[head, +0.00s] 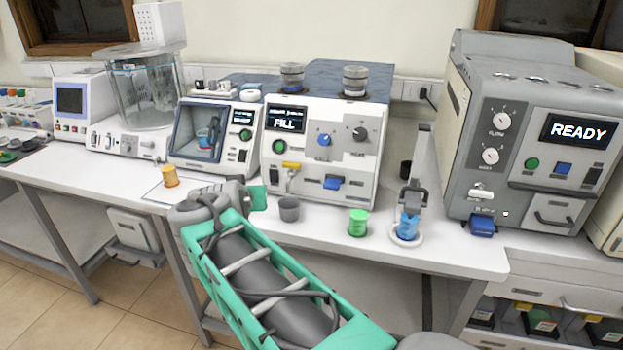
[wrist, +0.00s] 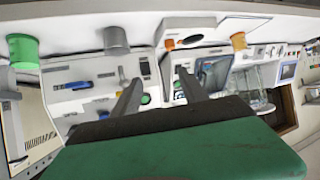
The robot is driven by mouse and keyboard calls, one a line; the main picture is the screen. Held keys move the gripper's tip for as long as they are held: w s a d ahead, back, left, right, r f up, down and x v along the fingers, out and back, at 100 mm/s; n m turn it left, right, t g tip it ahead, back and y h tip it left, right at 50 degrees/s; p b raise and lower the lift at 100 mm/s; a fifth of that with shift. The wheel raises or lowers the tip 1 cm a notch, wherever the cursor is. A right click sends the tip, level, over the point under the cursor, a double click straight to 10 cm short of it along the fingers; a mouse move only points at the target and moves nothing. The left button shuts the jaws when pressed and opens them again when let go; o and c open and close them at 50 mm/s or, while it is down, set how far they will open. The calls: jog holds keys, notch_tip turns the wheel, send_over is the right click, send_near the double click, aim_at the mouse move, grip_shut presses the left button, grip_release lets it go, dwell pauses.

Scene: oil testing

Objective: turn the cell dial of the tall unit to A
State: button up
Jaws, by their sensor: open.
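The white unit with the FILL display (head: 284,122) stands at mid-bench in the head view, with two capped cells (head: 292,77) on top. Its front has a blue dial (head: 324,140) and a grey dial (head: 360,134). Their markings are too small to read, so I cannot tell which is the cell dial or its setting. My gripper is low in front of this unit, apart from it. In the wrist view, upside down, my gripper (wrist: 158,77) is open and empty, its fingers pointing at the unit's lower front.
A grey cup (head: 289,209), a green container (head: 357,223) and a blue container (head: 408,226) under a stand line the bench front. The grey READY unit (head: 516,140) stands right. My arm crosses the front edge.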

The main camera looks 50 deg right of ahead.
jog(key=s+d+m+h+b, duration=0.2)
jog(key=d+m+h+b, duration=0.15)
jog(key=d, duration=0.45)
jog(key=m+g+h+b, duration=0.2)
jog(key=m+g+h, duration=0.1)
jog(key=h, duration=0.2)
send_near(323, 142)
jog(key=shift+n, duration=0.35)
jog(key=p+x, duration=0.1)
jog(key=x, duration=0.7)
jog(key=shift+c, duration=0.2)
grip_shut()
